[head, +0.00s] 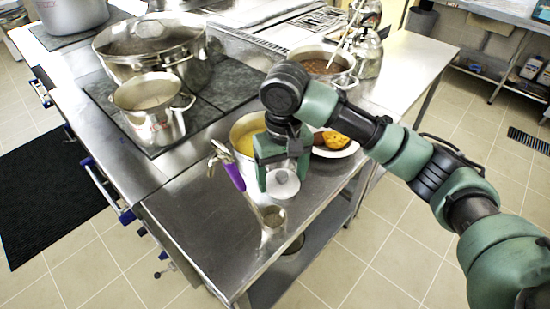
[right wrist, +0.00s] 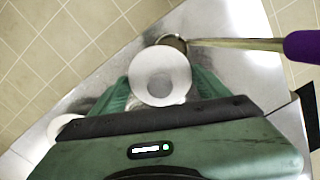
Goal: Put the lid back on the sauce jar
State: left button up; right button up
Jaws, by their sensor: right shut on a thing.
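My right gripper (head: 282,172) points down over the near end of the steel counter, in front of a pot of yellow liquid. It is shut on a round, pale lid (head: 283,184), which sits between the green fingers. In the right wrist view the lid (right wrist: 160,72) shows as a white disc with a greyer round middle, between the fingertips (right wrist: 158,95). I cannot make out a separate sauce jar; anything under the lid is hidden by it and the gripper. My left gripper is not in view.
The yellow-liquid pot (head: 240,137) and a white food plate (head: 349,152) are close behind. Pots stand on the stove at left. Bare counter (head: 205,225) lies at front left.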

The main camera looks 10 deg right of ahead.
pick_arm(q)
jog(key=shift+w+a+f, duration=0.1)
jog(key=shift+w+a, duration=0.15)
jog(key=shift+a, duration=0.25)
pick_arm(e)
jog(key=s+d+f, duration=0.3)
jog(key=s+f, duration=0.4)
jog(key=s+d+f+m, duration=0.1)
jog(key=s+d+f, duration=0.2)
jog(key=s+f, duration=0.4)
jog(key=shift+s+d+m, duration=0.2)
jog(key=shift+s+m, duration=0.1)
jog(key=shift+s, duration=0.5)
